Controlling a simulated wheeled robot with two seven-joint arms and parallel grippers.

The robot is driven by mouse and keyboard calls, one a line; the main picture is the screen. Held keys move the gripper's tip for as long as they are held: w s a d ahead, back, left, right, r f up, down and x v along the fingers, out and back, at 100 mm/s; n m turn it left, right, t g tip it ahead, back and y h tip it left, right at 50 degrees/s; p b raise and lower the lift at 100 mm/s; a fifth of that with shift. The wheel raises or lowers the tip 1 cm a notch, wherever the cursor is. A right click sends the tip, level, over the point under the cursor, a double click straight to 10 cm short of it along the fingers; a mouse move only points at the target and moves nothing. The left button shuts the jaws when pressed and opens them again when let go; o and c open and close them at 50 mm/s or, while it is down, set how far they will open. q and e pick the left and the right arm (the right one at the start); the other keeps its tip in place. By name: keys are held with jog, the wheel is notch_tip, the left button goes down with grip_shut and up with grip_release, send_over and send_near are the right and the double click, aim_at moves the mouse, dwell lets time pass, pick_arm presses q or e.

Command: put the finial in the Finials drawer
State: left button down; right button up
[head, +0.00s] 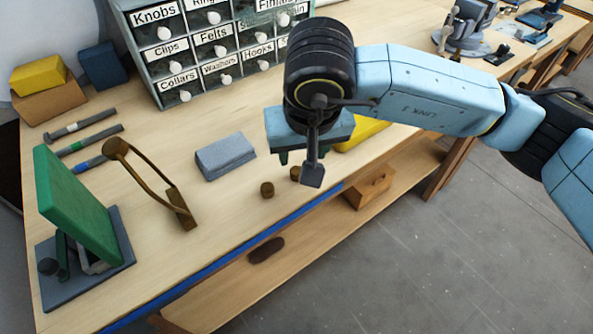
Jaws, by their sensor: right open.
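Two small brown-brass pieces lie near the front edge of the bench: one stands clear (267,190), and the other (295,173) is partly hidden by my right gripper. Either may be the finial; I cannot tell which. My right gripper (304,157) is open and points down just above and behind the second piece, with its jaws partly hidden by its own hardware. The Finials drawer (272,20) is at the top right of the small drawer cabinet. Its label is cut by the picture's top edge, and it looks closed. My left gripper is out of view.
The drawer cabinet (150,62) stands at the back. A grey block (225,157), a curved brass arm (150,180) and a green panel on a grey base (75,205) lie to the left. A yellow block (362,133) sits right of my gripper. Bench between is bare.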

aim_at(297, 170)
jog(key=x, duration=0.7)
jog(key=shift+w+a+f, duration=0.1)
jog(key=shift+a+f, duration=0.05)
jog(key=shift+a, duration=0.05)
jog(key=shift+c, duration=0.3)
grip_shut()
